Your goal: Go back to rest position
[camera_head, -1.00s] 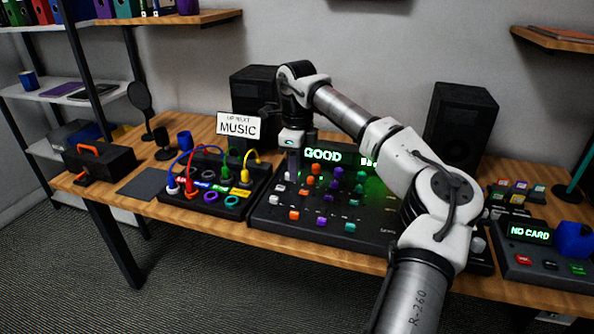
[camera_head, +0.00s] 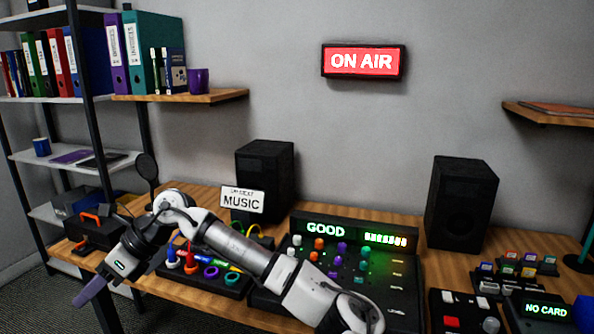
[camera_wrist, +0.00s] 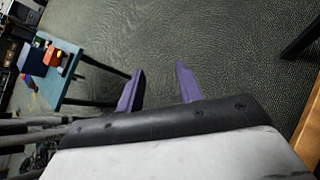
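My gripper (camera_head: 92,289) hangs past the front left of the desk in the head view, with its purple fingers pointing down and to the left. The wrist view shows both purple fingers (camera_wrist: 160,84) apart, with only grey carpet between them. The gripper is open and empty. My arm reaches across the front of the mixing console and the cable panel (camera_head: 215,278) and hides part of both.
The console display (camera_head: 355,233) reads GOOD. A black toolbox (camera_head: 95,228) with an orange handle sits at the desk's left end. Two black speakers (camera_head: 265,180) (camera_head: 461,203) stand at the back. A card reader (camera_head: 545,311) reads NO CARD. A lit ON AIR sign (camera_head: 363,61) hangs on the wall.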

